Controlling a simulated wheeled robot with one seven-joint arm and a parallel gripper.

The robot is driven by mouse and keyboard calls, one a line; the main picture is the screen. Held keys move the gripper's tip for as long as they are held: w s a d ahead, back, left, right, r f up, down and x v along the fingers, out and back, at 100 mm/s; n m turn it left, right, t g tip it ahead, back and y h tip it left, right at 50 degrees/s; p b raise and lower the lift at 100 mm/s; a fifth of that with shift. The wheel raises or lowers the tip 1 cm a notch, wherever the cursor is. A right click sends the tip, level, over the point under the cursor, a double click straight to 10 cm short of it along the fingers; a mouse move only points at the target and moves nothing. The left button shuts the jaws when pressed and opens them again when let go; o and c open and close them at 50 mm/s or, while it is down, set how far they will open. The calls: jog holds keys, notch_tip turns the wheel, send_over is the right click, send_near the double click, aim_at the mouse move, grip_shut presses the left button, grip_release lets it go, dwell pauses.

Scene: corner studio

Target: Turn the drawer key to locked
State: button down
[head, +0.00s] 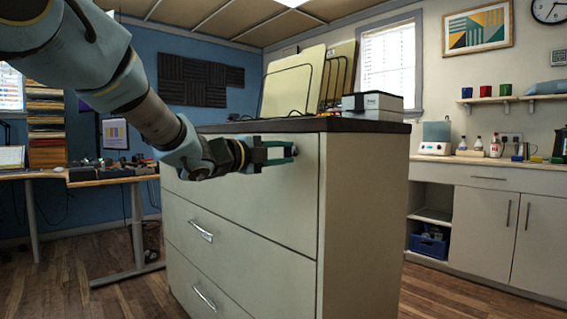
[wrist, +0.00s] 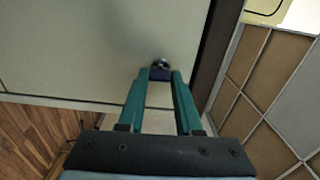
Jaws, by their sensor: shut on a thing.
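The drawer key (wrist: 160,73) is a small dark blue piece at a round metal lock on the front of the cabinet (head: 240,215), near its upper edge. In the wrist view my gripper (wrist: 160,79) has its two teal fingers closed on the key from both sides. In the head view my gripper (head: 293,150) reaches the top drawer front near the right edge, and the fingers hide the key and lock there. I cannot tell the key's turn angle clearly.
The cabinet's dark top (head: 300,126) carries wire file racks (head: 292,85) and a grey box (head: 372,104). Two lower drawers have metal handles (head: 200,231). A desk (head: 90,178) stands at left and a counter (head: 490,172) at right. Wooden floor lies between them.

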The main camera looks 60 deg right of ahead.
jog(key=shift+m, duration=0.3)
jog(key=c, duration=0.6)
grip_release()
jog(key=shift+a, duration=0.1)
jog(key=v, duration=1)
jog(key=shift+a, duration=0.3)
